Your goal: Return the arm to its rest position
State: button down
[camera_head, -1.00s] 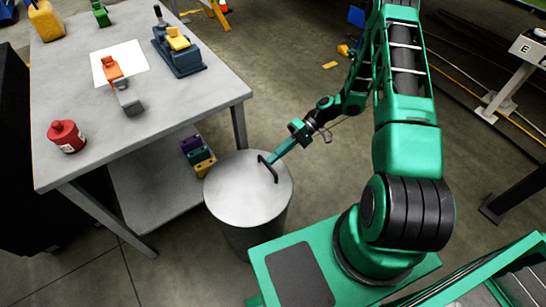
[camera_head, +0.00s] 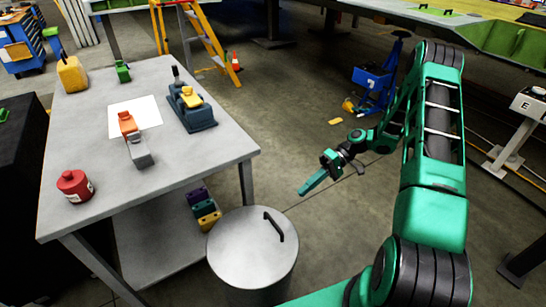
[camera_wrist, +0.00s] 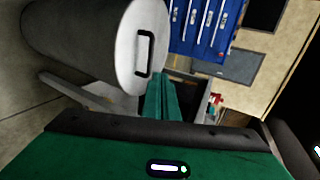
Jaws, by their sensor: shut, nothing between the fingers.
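My gripper (camera_head: 305,190) is at the end of my green arm, in the air to the upper right of a grey lidded bin (camera_head: 240,255). Its fingers are closed together with nothing between them. They are apart from the bin's black lid handle (camera_head: 274,226). In the wrist view the closed green fingers (camera_wrist: 164,98) point away from the camera, and the bin lid (camera_wrist: 132,48) with its handle (camera_wrist: 145,53) shows at the upper left.
A grey table (camera_head: 100,190) at the left holds a red bottle (camera_head: 75,186), a blue vise-like block (camera_head: 192,112) and a yellow can (camera_head: 72,75). A yellow ladder (camera_head: 208,45) and a blue stand (camera_head: 385,80) are farther back. The floor right of the bin is clear.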

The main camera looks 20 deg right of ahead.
jog(key=shift+r, duration=0.15)
jog(key=s+d+r+m+h, duration=0.25)
jog(key=s+r+h, duration=0.25)
jog(key=r, duration=0.4)
jog(key=s+d+r+m+h, duration=0.2)
jog(key=s+d+r+h, duration=0.3)
jog(key=r, duration=0.5)
jog(key=s+r+m+t+h, duration=0.1)
jog(key=s+r+m, duration=0.1)
jog(key=s, duration=0.6)
jog(key=s+d+r+m+t+h, duration=0.1)
jog(key=s+r, duration=0.3)
jog(key=s, duration=0.5)
jog(key=shift+s+r+m+t, duration=0.2)
jog(key=shift+r+m+t, duration=0.25)
jog(key=shift+m, duration=0.4)
